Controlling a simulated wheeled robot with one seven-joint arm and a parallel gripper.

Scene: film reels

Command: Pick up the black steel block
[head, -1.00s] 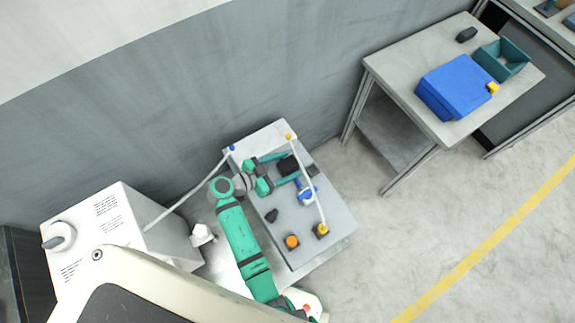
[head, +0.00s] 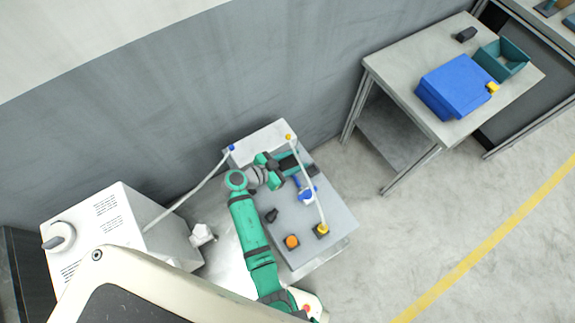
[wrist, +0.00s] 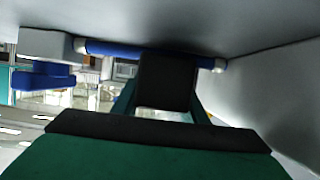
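A black block (wrist: 165,82) fills the middle of the wrist view, straight ahead of my gripper's palm, with a green finger along each side of it. Whether the fingers press on it is not clear. In the head view my gripper (head: 284,164) is low over the back part of the small grey bench, and its fingers and the arm largely hide the block there. Another black block (head: 466,34) lies on the far table.
The bench (head: 325,252) also carries a blue fitting (head: 307,193), an orange knob (head: 292,242), a small dark piece (head: 271,215) and a pale tube (head: 310,190). A blue case (head: 455,86) and teal bin (head: 502,60) are on the far table.

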